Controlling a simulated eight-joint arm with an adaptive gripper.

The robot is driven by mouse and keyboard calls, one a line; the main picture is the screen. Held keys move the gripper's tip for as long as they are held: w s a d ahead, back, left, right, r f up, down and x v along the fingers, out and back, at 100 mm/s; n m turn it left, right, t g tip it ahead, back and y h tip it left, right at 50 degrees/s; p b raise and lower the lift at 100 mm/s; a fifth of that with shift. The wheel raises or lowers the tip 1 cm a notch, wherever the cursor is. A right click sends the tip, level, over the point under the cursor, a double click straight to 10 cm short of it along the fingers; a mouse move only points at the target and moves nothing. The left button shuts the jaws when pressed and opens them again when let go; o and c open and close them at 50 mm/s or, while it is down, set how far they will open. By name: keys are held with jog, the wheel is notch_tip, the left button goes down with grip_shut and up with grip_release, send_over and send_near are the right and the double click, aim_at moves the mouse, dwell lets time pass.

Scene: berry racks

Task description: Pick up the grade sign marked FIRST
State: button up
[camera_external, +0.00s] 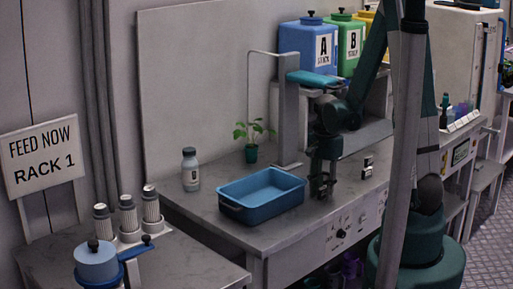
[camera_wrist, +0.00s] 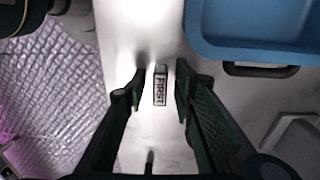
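The grade sign marked FIRST (camera_wrist: 160,88) is a small white plate with a dark border and dark letters, on the pale bench top in the wrist view. My gripper (camera_wrist: 161,82) is open, with one finger on each side of the sign and a gap visible on both sides. In the external view my gripper (camera_external: 322,190) points down low over the bench, just right of the blue tray. I cannot pick out the FIRST sign there; my gripper may hide it. I cannot tell how high the fingertips are above the bench.
The blue tray (camera_external: 233,206) is close beside my gripper; its rim also shows in the wrist view (camera_wrist: 245,54). Small dark-and-white pieces (camera_external: 367,168) stand to the right on the bench. A bottle (camera_external: 190,172) and a potted plant (camera_external: 251,152) stand farther left and back.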

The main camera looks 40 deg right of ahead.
aim_at(323, 188)
jog(key=c, duration=0.7)
jog(key=shift+r, duration=0.2)
jog(key=shift+r+p, duration=0.9)
jog(key=shift+r, duration=3.95)
